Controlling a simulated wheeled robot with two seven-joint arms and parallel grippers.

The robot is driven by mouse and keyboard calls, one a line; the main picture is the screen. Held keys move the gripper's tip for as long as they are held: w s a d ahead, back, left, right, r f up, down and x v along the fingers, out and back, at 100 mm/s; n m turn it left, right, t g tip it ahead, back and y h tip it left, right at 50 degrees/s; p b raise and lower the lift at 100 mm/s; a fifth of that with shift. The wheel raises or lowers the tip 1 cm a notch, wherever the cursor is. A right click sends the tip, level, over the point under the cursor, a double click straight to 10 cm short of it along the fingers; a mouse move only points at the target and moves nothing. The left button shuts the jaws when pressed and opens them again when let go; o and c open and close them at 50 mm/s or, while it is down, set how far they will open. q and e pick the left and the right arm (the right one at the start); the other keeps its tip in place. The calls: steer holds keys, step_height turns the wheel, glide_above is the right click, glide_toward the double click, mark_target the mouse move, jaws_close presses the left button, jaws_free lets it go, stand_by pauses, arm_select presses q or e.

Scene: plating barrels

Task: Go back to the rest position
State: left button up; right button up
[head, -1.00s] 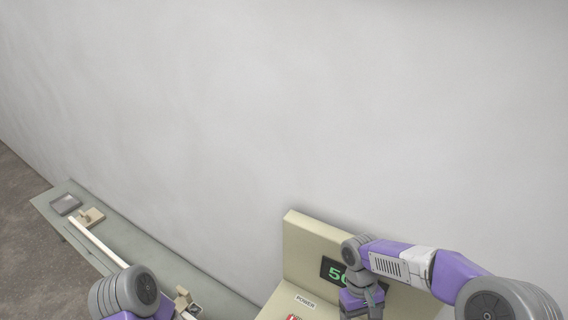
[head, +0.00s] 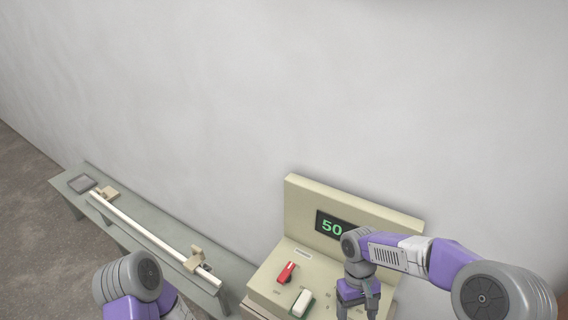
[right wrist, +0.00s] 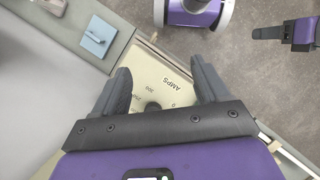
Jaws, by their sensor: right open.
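My right gripper (head: 357,306) hangs over the right part of the cream control console (head: 262,285) in the head view. In the right wrist view its two grey fingers (right wrist: 163,82) are spread apart with nothing between them. Below them lies the console face with the word AMPS and a dark round knob (right wrist: 152,106). My left arm (head: 135,285) shows at the lower left of the head view, its gripper out of that frame. A dark finger-like part on a purple body (right wrist: 285,32), at the right wrist view's edge, looks like my left gripper; its jaw state is unclear.
The console has a display (head: 331,226) reading 50, a red switch (head: 286,272) and a white switch (head: 302,302). A long grey bench (head: 150,215) with a white bar (head: 140,228) runs along the wall at left. Bare floor (head: 25,200) lies beyond it.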

steer(key=s+a+f+m+t+y, duration=0.1)
steer(key=s+a+f+m+y, duration=0.3)
steer(key=f, duration=0.6)
steer(key=s+a+f+n+t+y, duration=0.1)
steer(key=a+f+t, duration=0.1)
steer(key=a+f, duration=0.6)
arm_select(q)
step_height(320, 180, down, 19)
steer(key=w+b, duration=0.1)
steer(key=b, duration=1.8)
steer(key=shift+w, duration=0.15)
arm_select(e)
steer(key=s+d+f+m+t, duration=0.1)
steer(key=f, duration=1.1)
steer(key=s+d+f+m, duration=0.1)
steer(key=s+d+f, duration=0.1)
steer(key=f, duration=1)
steer(key=shift+d+f+t, duration=0.25)
steer(key=shift+d+t, duration=0.05)
steer(key=shift+t, duration=0.1)
